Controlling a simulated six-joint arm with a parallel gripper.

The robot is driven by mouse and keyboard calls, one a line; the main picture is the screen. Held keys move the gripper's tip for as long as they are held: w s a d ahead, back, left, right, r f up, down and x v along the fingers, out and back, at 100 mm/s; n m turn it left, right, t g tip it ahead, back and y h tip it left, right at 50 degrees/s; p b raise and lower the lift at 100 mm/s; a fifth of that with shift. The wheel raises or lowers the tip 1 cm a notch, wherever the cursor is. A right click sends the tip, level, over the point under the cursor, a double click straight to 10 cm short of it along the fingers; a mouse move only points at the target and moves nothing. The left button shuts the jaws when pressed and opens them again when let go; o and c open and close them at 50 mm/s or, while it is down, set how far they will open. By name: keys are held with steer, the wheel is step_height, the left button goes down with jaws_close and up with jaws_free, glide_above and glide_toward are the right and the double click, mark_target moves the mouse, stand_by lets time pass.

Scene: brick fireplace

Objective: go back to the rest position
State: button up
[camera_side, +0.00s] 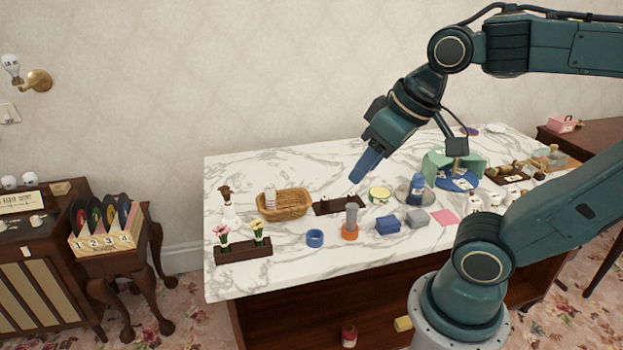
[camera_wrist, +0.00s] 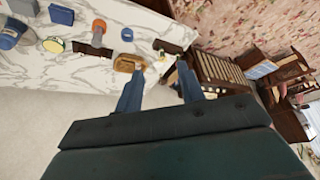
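My gripper (camera_side: 362,170) hangs above the marble-topped table (camera_side: 325,265) in the side view, tilted down and to the left. Its blue fingers are clear of the tabletop objects. In the wrist view my gripper (camera_wrist: 158,84) has its two blue fingers spread apart, with nothing held between them. In the side view the fingers overlap each other, so the gap does not show there.
On the table are a wicker basket (camera_side: 284,203), a flower rack (camera_side: 243,250), a blue ring (camera_side: 315,239), an orange-based cylinder (camera_side: 351,222) and a blue box (camera_side: 388,225). A record rack (camera_side: 105,240) stands at left. The air around my gripper is free.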

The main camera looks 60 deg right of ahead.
steer(key=shift+s+a+f+n, duration=0.1)
steer(key=shift+s+f+n, duration=0.2)
steer(key=shift+s, duration=0.15)
steer(key=shift+s+a+f+n, duration=0.15)
steer(key=shift+s+n, duration=0.15)
steer(key=shift+s, duration=0.15)
